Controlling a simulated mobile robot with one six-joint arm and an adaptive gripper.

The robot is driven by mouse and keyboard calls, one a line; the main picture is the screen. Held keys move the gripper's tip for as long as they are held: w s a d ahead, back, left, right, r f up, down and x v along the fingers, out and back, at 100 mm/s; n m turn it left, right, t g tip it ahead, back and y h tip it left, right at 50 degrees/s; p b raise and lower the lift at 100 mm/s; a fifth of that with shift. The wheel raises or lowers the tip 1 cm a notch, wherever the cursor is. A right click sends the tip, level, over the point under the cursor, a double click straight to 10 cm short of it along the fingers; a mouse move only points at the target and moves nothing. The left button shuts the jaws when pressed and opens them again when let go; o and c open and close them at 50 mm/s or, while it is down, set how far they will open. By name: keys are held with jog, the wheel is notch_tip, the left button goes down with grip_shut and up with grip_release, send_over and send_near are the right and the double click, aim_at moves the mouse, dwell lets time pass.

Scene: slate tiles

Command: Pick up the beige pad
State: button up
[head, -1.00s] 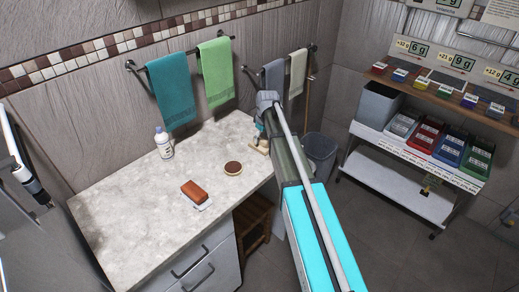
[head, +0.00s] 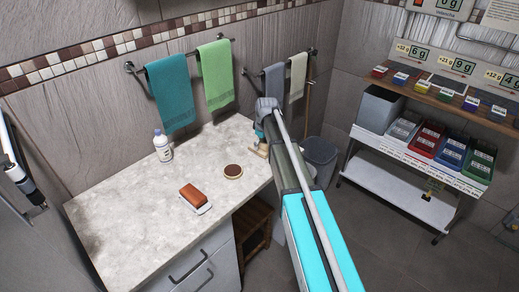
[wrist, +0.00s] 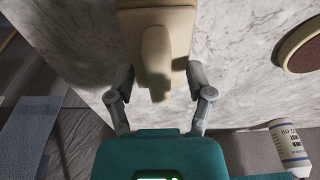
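The beige pad (wrist: 156,50) has a raised grip on top and fills the upper middle of the wrist view. In the head view it shows small as a pale shape (head: 259,150) at the right end of the counter, partly hidden by my arm. My gripper (wrist: 160,78) is open, its fingers spread wide on either side of the pad's near end. The raised grip lies between them with clear gaps. I cannot tell whether the fingertips touch the pad's sides.
The marble counter (head: 120,205) also holds a round brown-topped pad (head: 233,171), a reddish-brown block on a white base (head: 194,195) and a white bottle (head: 162,145). Towels (head: 172,92) hang behind. A grey bin (head: 319,158) stands right of the counter, with shelving (head: 390,188) beyond.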

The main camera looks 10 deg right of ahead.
grip_shut()
jog(key=shift+r, duration=0.1)
dwell(0.3)
jog(key=shift+r+p, duration=0.95)
jog(key=shift+p, duration=0.1)
jog(key=s+r+p, duration=1.1)
jog(key=s, duration=0.3)
jog(key=shift+d, duration=0.3)
